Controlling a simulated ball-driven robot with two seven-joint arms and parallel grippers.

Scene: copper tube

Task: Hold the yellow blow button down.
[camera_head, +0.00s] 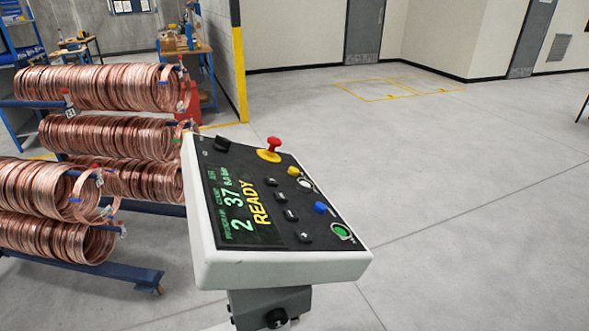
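The control panel (207,245) stands tilted on a grey post in the middle of the camera_head view. Its lit screen (238,205) shows green figures and the yellow word READY. The small yellow button (293,171) sits on the panel's upper right part, beside a white button (305,184). It stands uncovered and nothing touches it. A red mushroom button (272,145) on a yellow base is just up and left of it. A blue button (320,207) and a green button (342,231) lie lower along the same edge. Neither gripper is in view.
Copper tube coils (95,88) hang on a blue rack (90,272) left of the panel, close to its left edge. A wall end with a yellow corner strip (239,75) stands behind. The grey floor (470,200) to the right is clear.

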